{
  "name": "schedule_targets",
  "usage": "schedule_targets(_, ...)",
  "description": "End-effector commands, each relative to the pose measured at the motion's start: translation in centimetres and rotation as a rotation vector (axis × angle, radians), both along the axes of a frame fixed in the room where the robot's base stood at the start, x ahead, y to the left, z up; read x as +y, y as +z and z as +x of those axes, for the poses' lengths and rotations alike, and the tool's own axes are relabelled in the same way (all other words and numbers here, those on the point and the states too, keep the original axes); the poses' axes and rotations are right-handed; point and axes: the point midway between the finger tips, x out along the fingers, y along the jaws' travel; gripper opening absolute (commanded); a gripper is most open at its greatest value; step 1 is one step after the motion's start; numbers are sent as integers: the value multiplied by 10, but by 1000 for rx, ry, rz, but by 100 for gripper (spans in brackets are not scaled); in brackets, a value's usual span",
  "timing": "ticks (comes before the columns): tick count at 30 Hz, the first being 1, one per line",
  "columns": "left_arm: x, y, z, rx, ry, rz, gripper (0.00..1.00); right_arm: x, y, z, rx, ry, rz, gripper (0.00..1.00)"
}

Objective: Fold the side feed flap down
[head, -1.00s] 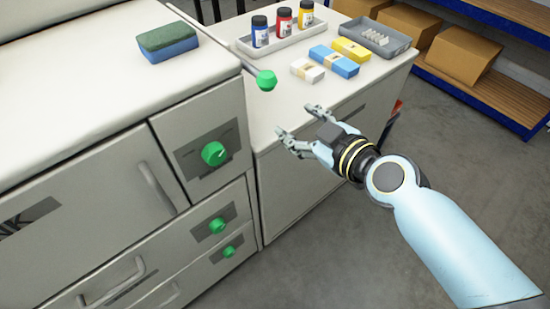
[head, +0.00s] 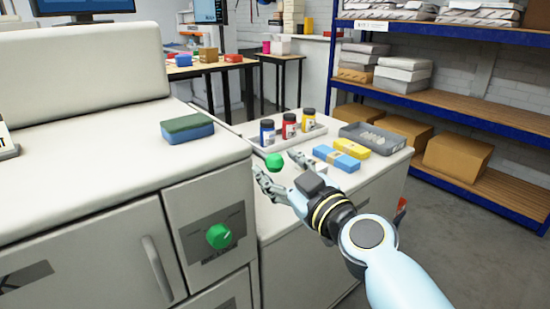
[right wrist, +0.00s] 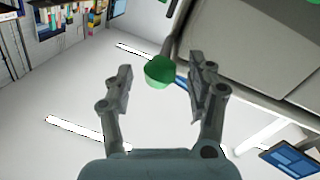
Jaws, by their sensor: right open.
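A green ball knob (head: 274,161) sits at the end of a lever at the right side of the white machine (head: 120,170). It also shows in the right wrist view (right wrist: 159,70) with a grey rod behind it. The side feed flap itself cannot be clearly made out. My right gripper (head: 276,168) is open, with its fingers on either side of the knob. In the right wrist view the open fingers (right wrist: 160,78) flank the knob, with visible gaps on both sides. My left gripper is not in view.
On the side cabinet are a tray with several bottles (head: 289,126), blue (head: 346,162) and yellow (head: 352,146) packs, and a grey tray (head: 397,140). A green-blue sponge (head: 187,128) lies on the machine top. A blue-framed shelf (head: 480,110) stands at right. Grey floor lies open at right.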

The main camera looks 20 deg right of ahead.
Motion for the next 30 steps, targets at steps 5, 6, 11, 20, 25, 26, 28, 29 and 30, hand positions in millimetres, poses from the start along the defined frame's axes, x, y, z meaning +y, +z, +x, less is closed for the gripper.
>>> schedule_targets(5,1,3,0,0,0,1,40,4,0,18,1,1,0,56)
schedule_targets(6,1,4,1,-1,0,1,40,4,-1,20,1,1,0,56)
schedule_targets(11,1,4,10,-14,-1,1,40,4,-1,22,0,1,-1,56)
schedule_targets(20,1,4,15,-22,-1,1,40,4,-1,22,1,1,-1,34)
schedule_targets(25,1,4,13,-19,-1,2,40,4,-1,22,1,1,-1,12)
schedule_targets(26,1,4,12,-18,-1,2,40,4,-1,22,1,1,-1,8)
schedule_targets(28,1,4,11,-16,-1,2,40,4,-1,21,1,1,-1,0)
schedule_targets(29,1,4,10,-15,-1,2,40,4,-1,21,1,1,-1,0)
schedule_targets(30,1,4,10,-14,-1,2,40,4,-1,21,1,1,-1,0)
